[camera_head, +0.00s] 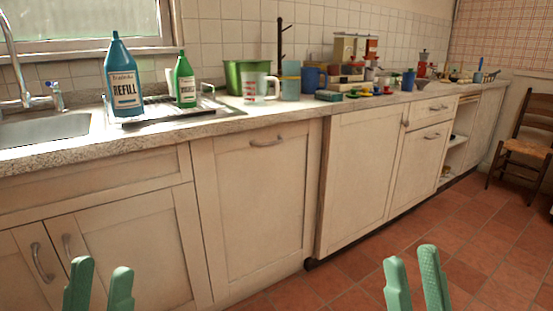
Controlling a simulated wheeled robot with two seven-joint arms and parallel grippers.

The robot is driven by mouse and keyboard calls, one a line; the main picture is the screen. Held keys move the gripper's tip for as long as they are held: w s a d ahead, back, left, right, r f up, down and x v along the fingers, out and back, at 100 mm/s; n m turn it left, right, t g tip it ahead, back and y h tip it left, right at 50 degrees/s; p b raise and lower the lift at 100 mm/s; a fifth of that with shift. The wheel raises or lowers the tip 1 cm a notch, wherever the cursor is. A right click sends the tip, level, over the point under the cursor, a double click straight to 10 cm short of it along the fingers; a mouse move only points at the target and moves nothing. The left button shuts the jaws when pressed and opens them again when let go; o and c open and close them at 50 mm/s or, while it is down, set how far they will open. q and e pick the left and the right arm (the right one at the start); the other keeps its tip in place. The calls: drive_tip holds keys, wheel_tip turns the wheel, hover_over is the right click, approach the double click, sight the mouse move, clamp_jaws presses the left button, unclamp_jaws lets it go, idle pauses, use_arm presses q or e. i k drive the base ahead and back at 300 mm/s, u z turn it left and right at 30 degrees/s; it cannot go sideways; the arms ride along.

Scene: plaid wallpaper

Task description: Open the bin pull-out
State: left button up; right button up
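A tall cream front panel (255,205) with a horizontal metal handle (266,141) near its top stands in the middle of the counter run and looks shut. Another shut front (420,172) with a horizontal handle (432,136) sits farther right under a small drawer. No label shows which of them is the bin pull-out. My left gripper (101,270) is at the bottom left, in front of the sink cabinet, its green fingers apart and empty. My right gripper (412,259) is at the bottom right over the floor, fingers apart and empty. Neither gripper touches a handle.
Sink cabinet doors (110,245) with vertical handles are at left. A wider cabinet door (360,180) stands right of the middle panel. Bottles, cups and dishes crowd the counter (220,127). A wooden chair (525,145) stands far right. The tiled floor (470,230) is clear.

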sight(257, 189)
drive_tip(key=z, duration=0.05)
drive_tip(key=k, duration=0.6)
drive_tip(key=u, duration=1)
drive_tip(key=i, duration=1.4)
drive_tip(key=z, duration=0.65)
drive_tip(key=i, duration=0.5)
drive_tip(key=z, duration=0.05)
